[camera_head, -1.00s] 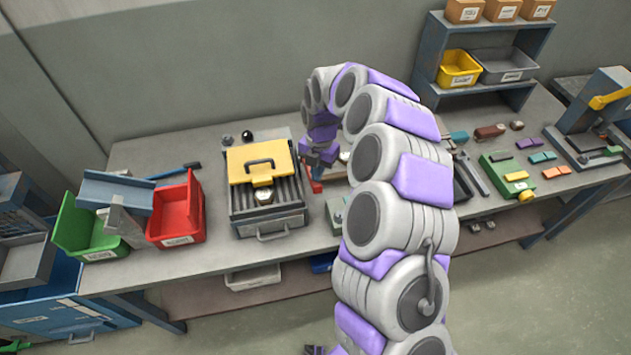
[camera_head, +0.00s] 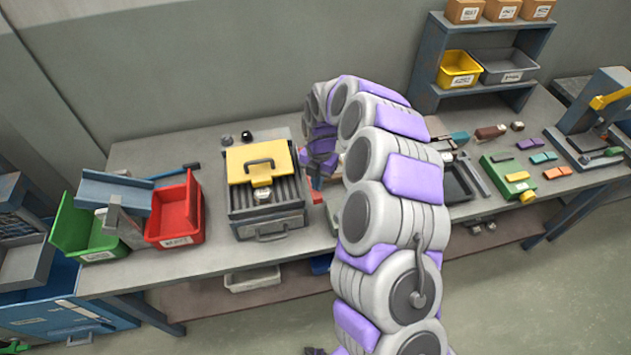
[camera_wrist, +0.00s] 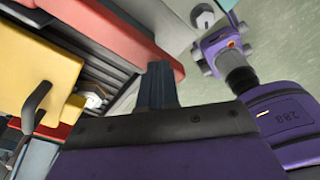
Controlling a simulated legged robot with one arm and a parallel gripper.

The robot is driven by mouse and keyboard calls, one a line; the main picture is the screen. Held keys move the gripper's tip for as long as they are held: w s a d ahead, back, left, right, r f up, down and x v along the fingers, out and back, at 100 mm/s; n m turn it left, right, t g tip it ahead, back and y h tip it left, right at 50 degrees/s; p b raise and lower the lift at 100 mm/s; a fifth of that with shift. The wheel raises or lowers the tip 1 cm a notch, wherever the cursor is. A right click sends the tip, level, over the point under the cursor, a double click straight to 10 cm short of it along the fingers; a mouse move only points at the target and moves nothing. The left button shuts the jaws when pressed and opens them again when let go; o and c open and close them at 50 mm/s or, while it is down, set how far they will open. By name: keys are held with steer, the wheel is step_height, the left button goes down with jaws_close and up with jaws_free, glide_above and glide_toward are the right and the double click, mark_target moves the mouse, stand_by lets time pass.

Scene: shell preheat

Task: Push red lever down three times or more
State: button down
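The red lever (camera_head: 316,191) shows as a small red piece just right of the grill-like heater (camera_head: 266,213) in the head view. In the wrist view a long red bar (camera_wrist: 128,38), likely the lever, runs diagonally beyond my fingertips. My gripper (camera_head: 316,180) is close above the red piece, pointing down. In the wrist view its dark fingers (camera_wrist: 157,85) look pressed together with nothing between them, and their tips overlap the edge of the red bar. I cannot tell whether they touch it. My arm hides part of the area right of the lever.
A yellow plate with a handle (camera_head: 250,165) lies on the heater. A red bin (camera_head: 178,217) and a green bin (camera_head: 82,228) stand to the left. A green box (camera_head: 508,178) and small coloured blocks lie to the right. The table's front edge is close.

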steer(key=w, duration=0.1)
steer(key=w+d, duration=0.1)
steer(key=shift+w+d+r, duration=0.15)
steer(key=shift+w+r, duration=0.2)
steer(key=shift+r, duration=0.15)
step_height(320, 180, up, 17)
steer(key=w+p, duration=0.1)
steer(key=shift+w+d, duration=0.3)
steer(key=shift+w, duration=0.1)
